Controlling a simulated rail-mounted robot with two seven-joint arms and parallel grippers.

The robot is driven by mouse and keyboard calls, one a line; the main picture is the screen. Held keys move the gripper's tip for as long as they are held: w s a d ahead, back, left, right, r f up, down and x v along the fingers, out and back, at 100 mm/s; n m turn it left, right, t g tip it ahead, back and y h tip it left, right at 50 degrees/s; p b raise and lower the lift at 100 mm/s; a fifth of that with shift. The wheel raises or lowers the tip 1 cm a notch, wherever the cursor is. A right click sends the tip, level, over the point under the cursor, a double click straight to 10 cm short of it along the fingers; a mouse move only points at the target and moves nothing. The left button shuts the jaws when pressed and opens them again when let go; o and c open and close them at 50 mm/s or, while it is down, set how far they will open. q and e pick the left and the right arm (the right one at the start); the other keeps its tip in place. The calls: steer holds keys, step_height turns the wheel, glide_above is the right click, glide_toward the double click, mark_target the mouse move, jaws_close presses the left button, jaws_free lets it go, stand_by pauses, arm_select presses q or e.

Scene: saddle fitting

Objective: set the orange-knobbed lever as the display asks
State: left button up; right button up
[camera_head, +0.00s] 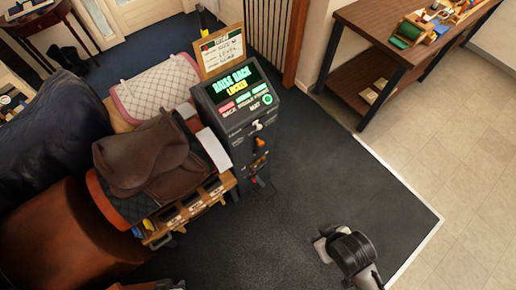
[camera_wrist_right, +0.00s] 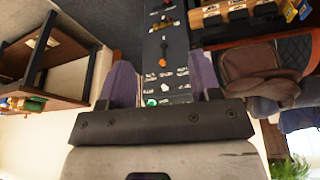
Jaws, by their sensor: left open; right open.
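A dark console (camera_head: 240,150) stands in the middle of the head view. Its display (camera_head: 232,84) reads "RAISE BACK" in green and "LOCKED" in yellow. The small orange knob (camera_head: 260,143) sits on the console front, below a white knob (camera_head: 257,126). The orange knob also shows in the right wrist view (camera_wrist_right: 162,62), where the console appears upside down. My right gripper (camera_wrist_right: 166,88) is open and empty, with the console in the distance between its fingers. Only a sliver of my left gripper (camera_head: 172,286) shows at the bottom edge of the head view, away from the console.
A brown saddle (camera_head: 145,155) on a rack with wooden drawers (camera_head: 190,205) stands close left of the console. A handwritten placard (camera_head: 222,52) stands behind the display. A wooden bench (camera_head: 390,35) is at upper right. Dark floor (camera_head: 320,180) lies clear right of the console.

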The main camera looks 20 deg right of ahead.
steer(key=shift+c, duration=0.2)
steer(key=n+t+y+b, duration=0.2)
steer(key=t+y+b, duration=0.75)
steer(key=b, duration=3.85)
glide_toward(262, 145)
steer(key=w+a+t+h+b, duration=0.1)
steer(key=w+a, duration=0.1)
steer(key=w, duration=0.1)
steer(key=w+a+f+t+h+b, duration=0.1)
steer(key=w+a, duration=0.1)
steer(key=w+a+t+h+b, duration=0.2)
steer(key=w, duration=0.1)
steer(key=shift+w+f, duration=0.2)
steer(key=shift+w, duration=0.15)
steer(key=shift+b+x, duration=0.3)
steer(key=shift+x, duration=0.65)
